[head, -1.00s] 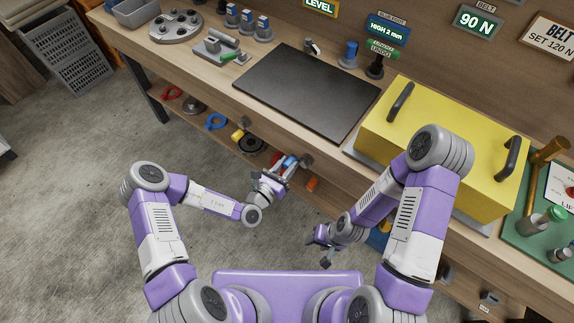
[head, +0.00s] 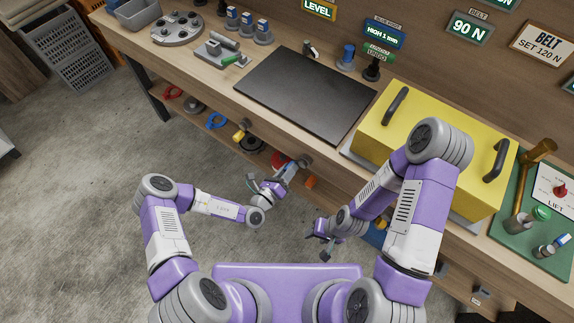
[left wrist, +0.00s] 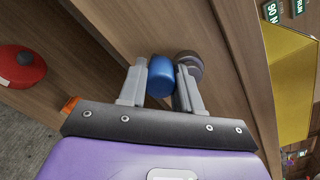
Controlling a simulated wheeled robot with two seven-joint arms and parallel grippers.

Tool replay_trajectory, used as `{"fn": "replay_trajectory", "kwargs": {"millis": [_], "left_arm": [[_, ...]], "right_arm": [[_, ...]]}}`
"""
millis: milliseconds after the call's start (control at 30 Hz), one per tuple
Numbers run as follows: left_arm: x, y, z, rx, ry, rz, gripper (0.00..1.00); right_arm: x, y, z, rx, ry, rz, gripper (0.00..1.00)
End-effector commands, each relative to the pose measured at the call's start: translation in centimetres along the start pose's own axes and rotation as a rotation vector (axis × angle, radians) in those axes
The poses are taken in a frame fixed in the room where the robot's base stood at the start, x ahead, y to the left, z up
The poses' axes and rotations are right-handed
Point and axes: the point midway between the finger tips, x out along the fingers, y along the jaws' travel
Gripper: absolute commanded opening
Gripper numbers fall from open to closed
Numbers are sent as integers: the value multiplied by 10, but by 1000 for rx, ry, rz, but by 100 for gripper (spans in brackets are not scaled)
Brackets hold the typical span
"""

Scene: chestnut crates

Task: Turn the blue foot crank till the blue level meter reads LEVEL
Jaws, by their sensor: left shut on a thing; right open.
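My left gripper (head: 288,172) is at the bench's front edge and is shut on the blue foot crank (left wrist: 160,75). In the left wrist view the blue knob sits between the two fingers (left wrist: 160,88), in front of a grey round mount. In the head view the gripper mostly hides the crank. The blue level meter (head: 384,34) on the back wall reads HIGH 1 mm, under a small blue-foot label. My right gripper (head: 323,240) is open and empty, low in front of the bench.
A dark plate (head: 305,92) lies on the bench, left of a yellow cover (head: 440,140) with two dark handles. Another meter (head: 320,8) reads LEVEL. A yellow crank (head: 240,135) and an orange one (head: 310,182) flank the left gripper. Red and blue tools lie on the lower shelf.

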Motion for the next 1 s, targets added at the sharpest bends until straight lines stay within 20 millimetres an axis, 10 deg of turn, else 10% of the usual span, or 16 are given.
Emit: {"fn": "replay_trajectory", "kwargs": {"millis": [1000], "left_arm": [[-1,-7,-30,-756,22,4,3]], "right_arm": [[-18,-7,1,0,0,0,49]]}}
